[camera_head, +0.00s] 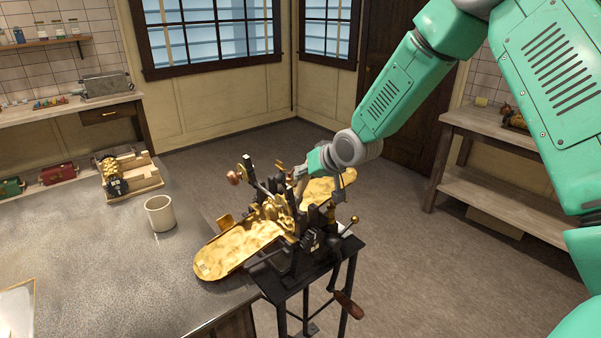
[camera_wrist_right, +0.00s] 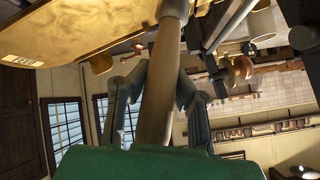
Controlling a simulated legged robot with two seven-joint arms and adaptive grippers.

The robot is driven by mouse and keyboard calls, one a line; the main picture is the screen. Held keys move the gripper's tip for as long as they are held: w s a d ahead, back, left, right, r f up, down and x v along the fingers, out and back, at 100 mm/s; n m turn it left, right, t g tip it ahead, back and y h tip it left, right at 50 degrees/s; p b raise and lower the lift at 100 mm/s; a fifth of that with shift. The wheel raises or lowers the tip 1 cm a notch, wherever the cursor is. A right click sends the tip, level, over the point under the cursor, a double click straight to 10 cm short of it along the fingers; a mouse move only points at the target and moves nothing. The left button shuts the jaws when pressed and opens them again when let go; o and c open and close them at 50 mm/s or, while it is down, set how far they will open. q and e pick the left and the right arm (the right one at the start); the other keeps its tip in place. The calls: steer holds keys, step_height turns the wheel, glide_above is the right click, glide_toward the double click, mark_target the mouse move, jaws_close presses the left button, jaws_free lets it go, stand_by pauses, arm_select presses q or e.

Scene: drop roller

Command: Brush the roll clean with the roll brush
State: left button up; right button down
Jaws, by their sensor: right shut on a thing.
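The drop roller machine (camera_head: 310,240) stands on a small black stand beside the counter, with its brass rolls (camera_head: 271,212) in the black frame. My right gripper (camera_head: 303,178) is over the machine, close behind the rolls. In the wrist view, my right gripper (camera_wrist_right: 155,85) is shut on a tan wooden handle (camera_wrist_right: 165,65), which I take to be the roll brush. The handle runs up towards the machine's underside or tray in that view. The bristles are hidden, so I cannot tell whether they touch the roll. My left gripper is not in view.
Gold trays (camera_head: 238,252) stick out from the machine on both sides, and a crank with a wooden handle (camera_head: 348,304) hangs at its front. A cream mug (camera_head: 160,213) and a wooden rack with a golden roll set (camera_head: 125,172) stand on the grey counter (camera_head: 100,260).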

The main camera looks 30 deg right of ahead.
steer(key=shift+w, duration=3.35)
steer(key=shift+s+f+p, duration=0.15)
steer(key=shift+s+p, duration=0.15)
steer(key=shift+s, duration=1.6)
steer(key=shift+s+f+p, duration=0.15)
steer(key=shift+s+p, duration=0.15)
steer(key=shift+s, duration=2.5)
steer(key=shift+r, duration=0.1)
step_height(320, 180, up, 6)
steer(key=shift+w+r, duration=0.15)
steer(key=shift+r, duration=0.1)
